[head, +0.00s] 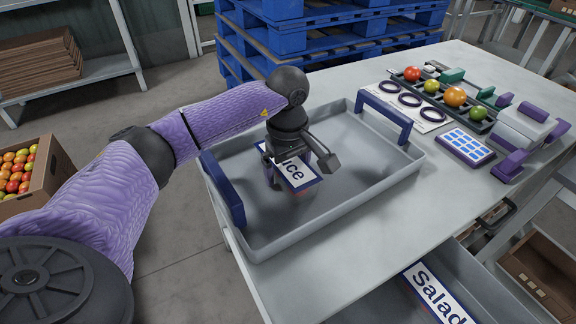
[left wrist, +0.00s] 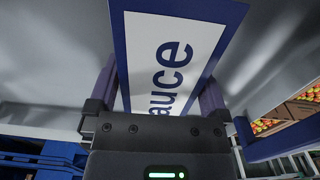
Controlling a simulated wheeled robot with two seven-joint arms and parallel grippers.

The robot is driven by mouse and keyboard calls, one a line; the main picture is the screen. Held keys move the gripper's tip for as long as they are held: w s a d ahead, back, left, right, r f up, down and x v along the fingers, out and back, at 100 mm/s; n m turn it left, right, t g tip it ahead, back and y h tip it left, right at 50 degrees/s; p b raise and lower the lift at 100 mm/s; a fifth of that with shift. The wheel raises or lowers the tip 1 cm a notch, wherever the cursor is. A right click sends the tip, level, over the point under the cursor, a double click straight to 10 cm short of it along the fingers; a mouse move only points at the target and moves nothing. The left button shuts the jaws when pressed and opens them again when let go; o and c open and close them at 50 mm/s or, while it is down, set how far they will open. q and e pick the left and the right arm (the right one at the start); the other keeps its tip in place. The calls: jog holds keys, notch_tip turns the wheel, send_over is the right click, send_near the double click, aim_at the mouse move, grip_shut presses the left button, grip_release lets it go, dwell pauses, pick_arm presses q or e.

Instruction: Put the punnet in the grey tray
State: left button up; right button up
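The punnet (head: 300,174) has a white label with a dark blue border and the word "Sauce", partly covered by my gripper in the head view. It is inside the walls of the grey tray (head: 315,224), which has blue handles and stands on the table. I cannot tell if its base touches the tray floor. My left gripper (head: 292,172) is over the punnet, with one finger along each side. In the left wrist view the label (left wrist: 172,60) fills the gap between the fingers (left wrist: 158,92), which appear closed on its sides. My right gripper is not in view.
A "Salad" label (head: 437,295) shows lower down. Blue pallets (head: 310,40) stand behind.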

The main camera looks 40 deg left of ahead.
aim_at(288, 162)
pick_arm(q)
notch_tip(288, 162, up, 12)
jog(key=p, duration=0.5)
jog(key=shift+r, duration=0.15)
